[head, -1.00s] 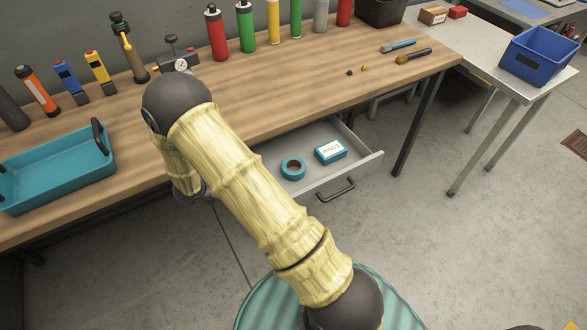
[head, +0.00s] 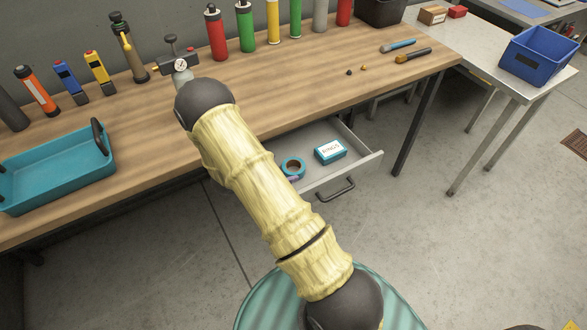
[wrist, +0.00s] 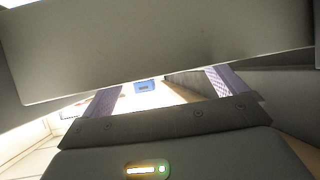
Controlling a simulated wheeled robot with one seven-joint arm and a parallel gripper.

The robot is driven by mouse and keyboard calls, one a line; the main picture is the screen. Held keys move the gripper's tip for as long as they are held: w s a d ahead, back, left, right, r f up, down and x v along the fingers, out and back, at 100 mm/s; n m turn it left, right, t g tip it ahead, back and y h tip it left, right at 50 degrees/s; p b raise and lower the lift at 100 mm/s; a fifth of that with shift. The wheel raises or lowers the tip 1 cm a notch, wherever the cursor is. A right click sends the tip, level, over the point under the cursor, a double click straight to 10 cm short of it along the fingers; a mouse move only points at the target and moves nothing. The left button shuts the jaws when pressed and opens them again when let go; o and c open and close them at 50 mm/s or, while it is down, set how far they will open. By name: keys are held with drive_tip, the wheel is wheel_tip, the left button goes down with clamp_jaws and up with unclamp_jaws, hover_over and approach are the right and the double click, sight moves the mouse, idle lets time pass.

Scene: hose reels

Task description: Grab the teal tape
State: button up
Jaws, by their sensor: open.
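The teal tape (head: 293,165) is a roll lying in the open grey drawer (head: 372,160) under the bench, left of a teal box with a white label (head: 330,152). My gripper (wrist: 163,86) is open in the wrist view, its two purple fingers spread apart. In the head view my arm hides most of the gripper. A small purple piece, likely a fingertip, shows at the tape's near edge; I cannot tell whether it touches. I cannot make out the tape in the wrist view, where a grey panel fills much of the picture.
The wooden bench (head: 300,90) stands above the drawer, and the drawer handle (head: 337,190) faces the open floor. A teal tray (head: 60,170) is on the bench at left. Several bottles and tools line its back. A blue bin (head: 540,55) sits on the side table.

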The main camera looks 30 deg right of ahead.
sight(293, 166)
drive_tip(key=x, duration=0.5)
drive_tip(key=shift+s+d, duration=0.1)
idle(0.3)
drive_tip(key=c, duration=1.1)
